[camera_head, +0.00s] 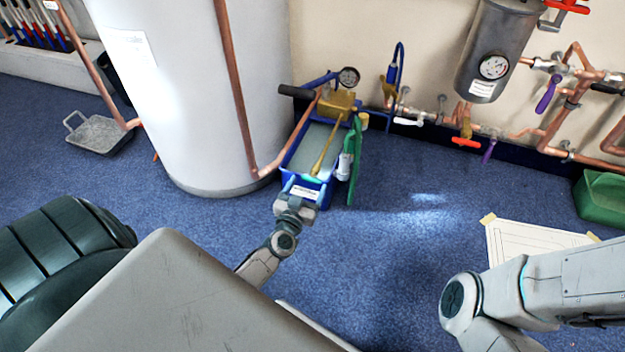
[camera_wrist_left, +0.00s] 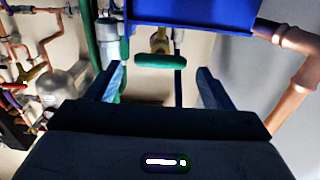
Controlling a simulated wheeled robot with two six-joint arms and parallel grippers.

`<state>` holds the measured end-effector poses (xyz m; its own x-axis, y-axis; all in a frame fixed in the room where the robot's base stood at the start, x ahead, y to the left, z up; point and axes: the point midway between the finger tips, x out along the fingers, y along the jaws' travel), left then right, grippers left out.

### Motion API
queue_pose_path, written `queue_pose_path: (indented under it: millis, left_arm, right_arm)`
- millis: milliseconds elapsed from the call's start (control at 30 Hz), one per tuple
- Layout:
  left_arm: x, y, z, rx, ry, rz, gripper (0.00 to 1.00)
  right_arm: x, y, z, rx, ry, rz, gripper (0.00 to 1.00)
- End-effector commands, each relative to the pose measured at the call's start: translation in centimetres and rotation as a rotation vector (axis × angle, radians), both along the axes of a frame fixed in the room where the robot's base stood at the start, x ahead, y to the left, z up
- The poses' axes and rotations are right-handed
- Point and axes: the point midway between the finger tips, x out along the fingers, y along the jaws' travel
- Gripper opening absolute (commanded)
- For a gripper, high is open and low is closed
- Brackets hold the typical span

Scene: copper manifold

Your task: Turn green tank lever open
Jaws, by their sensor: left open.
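The green tank lever (camera_wrist_left: 160,62) shows in the left wrist view as a short horizontal handle on a brass valve (camera_wrist_left: 160,40), below the blue tank (camera_wrist_left: 205,12). I cannot make the lever out in the head view. My left gripper (camera_wrist_left: 161,84) is open, with one finger on each side of the lever in the picture; no contact is visible.
A green hose (camera_head: 355,155) and a white cylinder (camera_head: 344,166) are at the tank's right side. A large white boiler (camera_head: 180,100) with copper pipe stands close on the left. Pipes with valves line the wall.

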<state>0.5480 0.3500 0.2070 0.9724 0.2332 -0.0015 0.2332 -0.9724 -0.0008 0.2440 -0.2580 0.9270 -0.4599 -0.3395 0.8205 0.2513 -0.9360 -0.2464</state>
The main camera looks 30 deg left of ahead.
Motion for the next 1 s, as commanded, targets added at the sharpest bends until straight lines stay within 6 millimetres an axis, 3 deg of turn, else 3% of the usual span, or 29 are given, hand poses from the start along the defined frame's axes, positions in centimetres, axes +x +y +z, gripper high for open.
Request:
queue_pose_path:
  millis: [233,600,833,1000]
  left_arm:
    - [3.2,0.8,0.0,-0.001,-0.002,0.001,0.75]
    - [3.8,0.9,0.1,-0.001,-0.001,0.0,0.75]
    - [3.8,0.9,0.1,-0.001,-0.001,0.0,0.31]
    - [3.8,0.9,0.1,-0.004,-0.002,0.0,0.3]
  right_arm:
    - [0.2,0.0,-0.8,-0.003,0.012,0.002,0.36]
    - [0.3,0.0,-0.8,-0.003,0.017,0.003,0.36]
    - [0.3,0.0,-0.8,-0.003,0.016,0.002,0.36]
    - [0.3,0.0,-0.8,-0.003,0.015,0.002,0.36]
